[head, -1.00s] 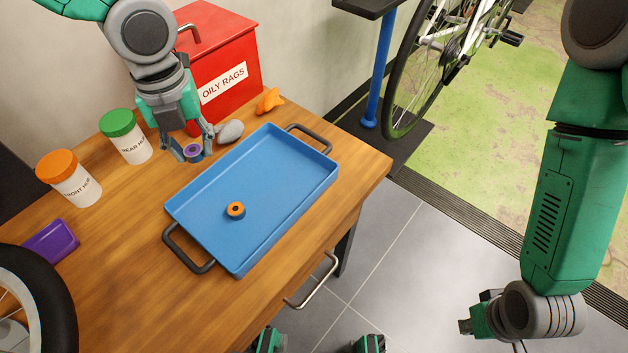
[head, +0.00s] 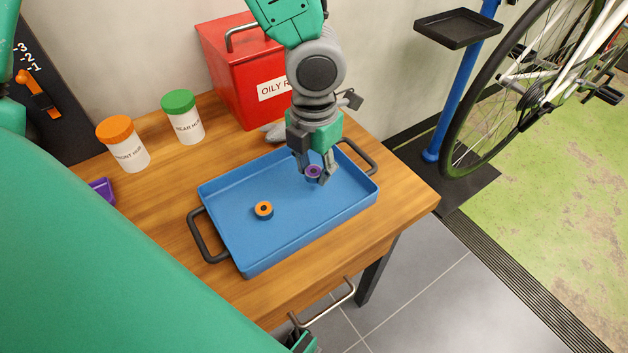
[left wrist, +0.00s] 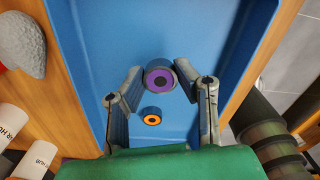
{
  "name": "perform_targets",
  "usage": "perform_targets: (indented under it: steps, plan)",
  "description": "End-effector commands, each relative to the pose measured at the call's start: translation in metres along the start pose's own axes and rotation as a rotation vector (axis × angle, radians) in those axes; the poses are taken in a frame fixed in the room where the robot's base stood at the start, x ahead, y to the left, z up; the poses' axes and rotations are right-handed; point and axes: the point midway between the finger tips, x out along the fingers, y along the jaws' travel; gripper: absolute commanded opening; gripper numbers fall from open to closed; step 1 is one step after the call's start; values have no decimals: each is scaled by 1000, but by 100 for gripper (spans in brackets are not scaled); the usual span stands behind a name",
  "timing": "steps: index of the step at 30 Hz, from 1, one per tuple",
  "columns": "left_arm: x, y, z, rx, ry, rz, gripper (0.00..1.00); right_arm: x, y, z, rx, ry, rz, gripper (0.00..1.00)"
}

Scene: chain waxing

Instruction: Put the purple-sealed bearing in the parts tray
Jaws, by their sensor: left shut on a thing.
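The purple-sealed bearing (head: 314,171) is a small dark ring with a purple face. My left gripper (head: 313,178) is shut on it and holds it over the right part of the blue parts tray (head: 235,203). In the left wrist view the purple-sealed bearing (left wrist: 160,82) sits between the fingertips of my left gripper (left wrist: 160,88) and looks larger than the orange-sealed bearing (left wrist: 152,115). The gap between it and the tray floor is hard to judge. The orange-sealed bearing (head: 264,210) lies in the tray's left half.
Behind the tray stand a red oily-rags bin (head: 233,75), a green-lidded jar (head: 184,118) and an orange-lidded jar (head: 124,145). A grey lump (left wrist: 22,38) lies beside the tray. The tray has dark end handles (head: 202,240). The tray's front middle is clear.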

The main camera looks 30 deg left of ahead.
Motion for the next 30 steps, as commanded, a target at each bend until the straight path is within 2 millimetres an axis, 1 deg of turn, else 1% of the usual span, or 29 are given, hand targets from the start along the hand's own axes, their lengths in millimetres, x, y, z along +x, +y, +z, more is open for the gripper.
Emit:
perform_targets:
  steps: [1, 3, 5, 15, 16, 17, 18, 26, 28, 30]
  plan:
    - [14, 1, -1, 0, 2, 1, 0, 8, 0, 0, 0, 0, 0, 0]
    - [27, 2, -1, 0, 4, 0, 0, 14, 0, 1, 0, 0, 0, 0]
    - [33, 2, 0, -1, 2, -2, 0, 17, 0, 1, 0, 0, 0, 0]
    - [34, 2, 0, -1, 1, -2, 0, 15, 0, 1, 0, 0, 0, 0]
    - [34, 2, 0, -1, 1, -2, 33, 15, 0, 1, 0, 0, 0, 0]
    - [34, 2, 0, -1, 1, -2, 44, 15, 0, 1, 0, 0, 0, 0]
    - [34, 2, 0, -1, 1, -2, 47, 15, 0, 1, 0, 0, 0, 0]
    - [34, 2, 0, -1, 1, -2, 47, 15, 0, 1, 0, 0, 0, 0]
    - [31, 2, 0, -2, 0, -3, 47, 15, 0, 1, 0, 0, 0, 0]
    - [24, 2, 0, -2, -1, -4, 47, 11, 0, 1, 0, -1, 0, 0]
